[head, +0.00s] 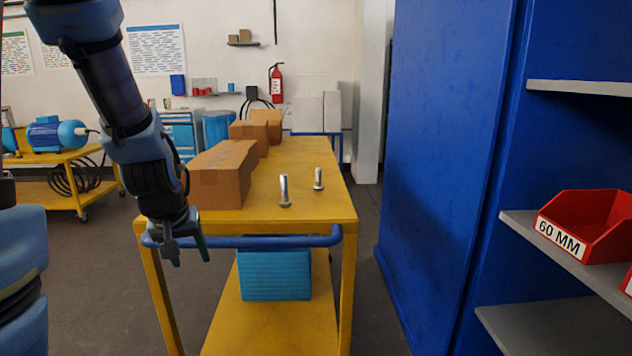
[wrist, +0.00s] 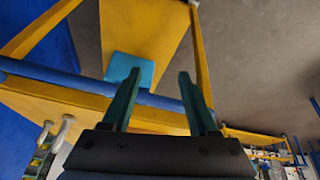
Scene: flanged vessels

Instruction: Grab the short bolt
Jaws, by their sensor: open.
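Two silver bolts stand upright, heads down, on the yellow cart's top. The short bolt (head: 319,180) is the farther, right-hand one in the head view; the longer bolt (head: 284,192) stands nearer and to its left. In the wrist view, which looks upside down, the short bolt (wrist: 44,133) is at the far left and the longer bolt (wrist: 64,128) is just right of it. My gripper (head: 188,260) is open and empty, pointing down in front of the cart's left front corner, left of both bolts. Its fingers also show in the wrist view (wrist: 158,100).
The yellow cart (head: 310,222) has a blue handle bar (head: 285,241) along its front, close to my gripper. A cardboard box (head: 222,175) stands left of the bolts, with more boxes behind. A blue cabinet (head: 450,150) is at right. The cart top around the bolts is clear.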

